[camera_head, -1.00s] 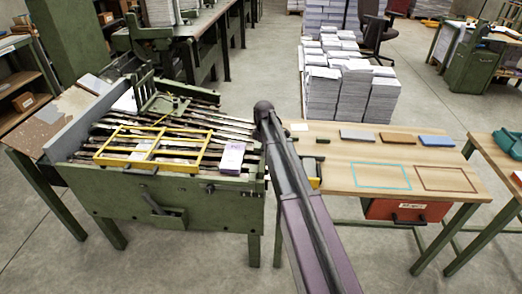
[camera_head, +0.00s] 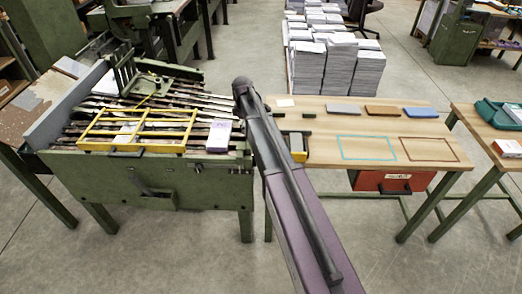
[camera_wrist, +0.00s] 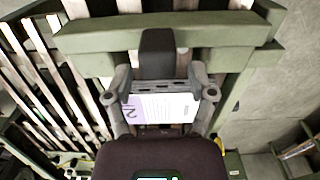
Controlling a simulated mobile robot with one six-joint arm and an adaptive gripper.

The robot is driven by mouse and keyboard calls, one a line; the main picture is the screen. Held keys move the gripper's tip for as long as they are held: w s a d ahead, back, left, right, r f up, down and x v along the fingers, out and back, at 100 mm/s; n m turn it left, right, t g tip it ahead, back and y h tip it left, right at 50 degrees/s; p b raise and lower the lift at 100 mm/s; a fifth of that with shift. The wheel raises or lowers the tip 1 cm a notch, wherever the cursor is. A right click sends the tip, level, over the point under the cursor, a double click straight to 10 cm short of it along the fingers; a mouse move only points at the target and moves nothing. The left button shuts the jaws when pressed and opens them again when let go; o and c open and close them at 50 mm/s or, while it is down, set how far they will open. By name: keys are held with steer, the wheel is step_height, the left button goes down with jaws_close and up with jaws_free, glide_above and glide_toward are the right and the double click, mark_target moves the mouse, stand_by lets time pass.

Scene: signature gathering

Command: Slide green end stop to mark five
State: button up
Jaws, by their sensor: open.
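The green feeder machine (camera_head: 150,180) stands at the left in the head view, with long bars across its top. A green upright bracket (camera_head: 128,78) stands at its back; I cannot tell whether this is the end stop. No mark five is legible. In the wrist view, my gripper (camera_wrist: 161,76) is open, its fingers apart. A green crossbar (camera_wrist: 240,30) with a dark block (camera_wrist: 158,55) lies beyond the fingers. A white and purple printed sheet or stack (camera_wrist: 160,107) shows between the fingers, apparently beyond them. My gripper is hidden behind my arm in the head view.
A yellow frame (camera_head: 137,148) and a purple-white stack (camera_head: 219,136) sit on the machine. A wooden table (camera_head: 325,120) with colored blocks and a red drawer (camera_head: 382,182) is at the right. Tall paper stacks (camera_head: 354,68) stand behind. Bare floor lies in front.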

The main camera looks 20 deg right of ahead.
step_height(320, 180, up, 14)
steer(key=a+p, duration=0.1)
steer(key=p, duration=1.3)
steer(key=s+f+m+b, duration=0.1)
steer(key=s+m, duration=1.3)
steer(key=s, duration=1.4)
steer(key=shift+s+f+b, duration=0.2)
steer(key=shift+f+b, duration=0.1)
steer(key=shift+d, duration=0.1)
steer(key=shift+s, duration=0.25)
stand_by(1.9)
stand_by(0.4)
